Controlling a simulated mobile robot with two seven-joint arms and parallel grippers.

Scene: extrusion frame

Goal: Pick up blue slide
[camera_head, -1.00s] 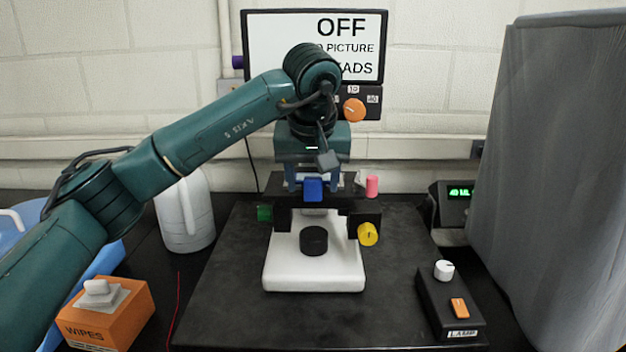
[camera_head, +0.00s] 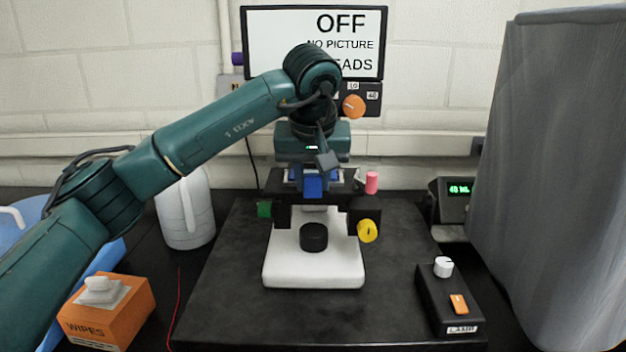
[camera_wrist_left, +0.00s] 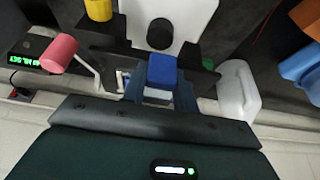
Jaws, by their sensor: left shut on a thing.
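The blue slide (camera_head: 313,184) is at the microscope's stage, in front of the microscope body. It also shows in the wrist view as a blue block (camera_wrist_left: 162,70) between my fingers. The microscope (camera_head: 313,270) has a white base with a black round part, a yellow knob (camera_head: 367,231) at right and a green knob (camera_head: 264,209) at left. My arm hides its upper part. Whether the slide touches the stage is hard to tell. My right gripper is not in view.
A pink knob (camera_head: 371,182) stands beside the gripper. A screen (camera_head: 270,40) is behind my arm. A white jug (camera_head: 186,215) and an orange wipes box (camera_head: 125,312) are at left. A lamp box (camera_head: 440,300) and grey cover (camera_head: 550,180) are at right. The mat's front is clear.

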